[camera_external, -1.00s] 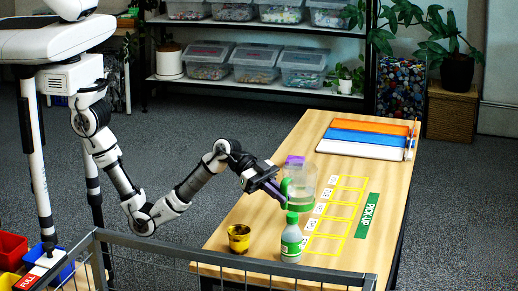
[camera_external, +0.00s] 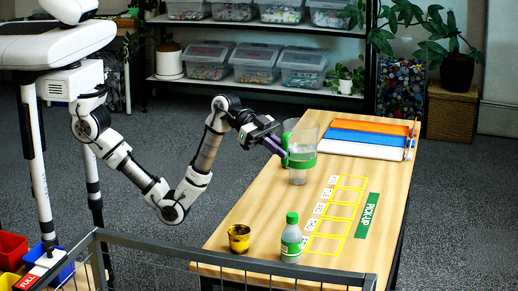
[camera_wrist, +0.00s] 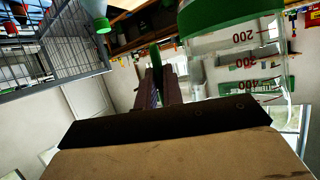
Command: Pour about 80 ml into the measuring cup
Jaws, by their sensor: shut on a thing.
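A clear jug (camera_external: 305,133) with a green base, green handle and red volume marks is held above the table, roughly upright. My gripper (camera_external: 278,148) is shut on its green handle. In the wrist view, which looks inverted, the fingers (camera_wrist: 157,85) pinch the handle beside the jug (camera_wrist: 235,60), whose marks 200, 300 and 400 show. Its liquid level is unclear. I cannot tell whether this is the measuring cup. No stream shows between them.
A green-capped bottle (camera_external: 291,243) and a yellow cup with dark contents (camera_external: 239,239) stand at the table's near end. Yellow marked boxes (camera_external: 335,212) lie right of them. Orange, blue and white trays (camera_external: 366,138) lie at the back. A metal rail (camera_external: 225,260) runs in front.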

